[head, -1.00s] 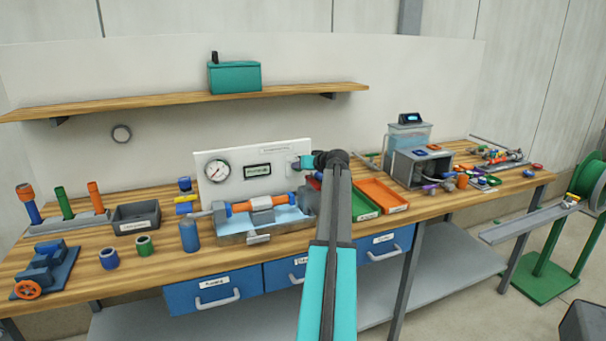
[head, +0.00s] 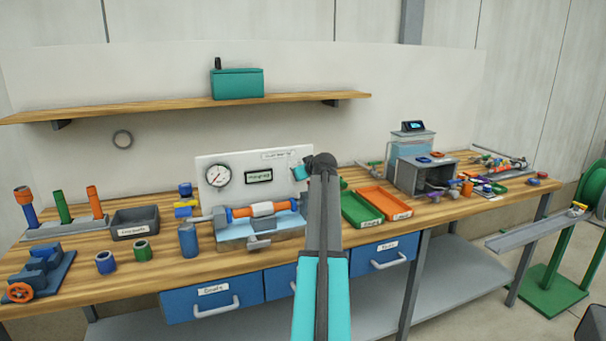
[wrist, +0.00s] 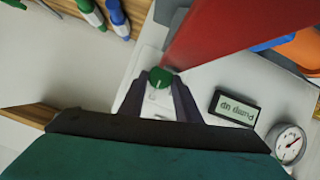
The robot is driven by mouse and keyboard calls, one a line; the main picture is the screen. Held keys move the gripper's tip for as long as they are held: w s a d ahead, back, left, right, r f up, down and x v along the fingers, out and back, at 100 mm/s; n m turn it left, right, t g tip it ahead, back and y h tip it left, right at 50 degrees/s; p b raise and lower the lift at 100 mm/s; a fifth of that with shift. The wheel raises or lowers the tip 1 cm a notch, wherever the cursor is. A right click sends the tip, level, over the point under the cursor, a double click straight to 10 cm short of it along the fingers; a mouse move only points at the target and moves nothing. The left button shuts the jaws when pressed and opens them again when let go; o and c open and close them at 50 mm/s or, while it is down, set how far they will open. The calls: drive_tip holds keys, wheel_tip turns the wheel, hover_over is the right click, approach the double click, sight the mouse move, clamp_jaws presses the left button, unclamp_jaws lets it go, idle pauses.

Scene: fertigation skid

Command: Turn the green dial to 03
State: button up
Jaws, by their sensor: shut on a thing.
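The green dial (wrist: 160,78) shows in the wrist view on the white panel, between my fingertips. My gripper (wrist: 161,90) is shut on it. A pale line runs on the dial face, but its number marks are too small to read. The white panel (head: 238,160) stands upright behind the blue tray in the head view. My gripper (head: 300,172) is at the panel's right part there, and my arm hides the dial. A small dark display (wrist: 235,108) is on the panel beside the dial; its text is not clear.
A round gauge (head: 217,173) is on the panel's left part. A red bar (wrist: 215,35) crosses close in front of the wrist camera. A pipe with orange sleeves (head: 240,211) lies below the panel. Green (head: 361,222) and orange (head: 409,201) trays stand to the right.

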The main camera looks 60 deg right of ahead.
drive_tip(key=shift+s+f, duration=0.1)
drive_tip(key=shift+s, duration=0.05)
drive_tip(key=o, duration=1.1)
drive_tip(key=shift+c, duration=0.2)
drive_tip(key=v, duration=1.3)
drive_tip(key=shift+s+a+r, duration=0.15)
drive_tip(key=shift+s+r, duration=0.1)
drive_tip(key=shift+r, duration=0.05)
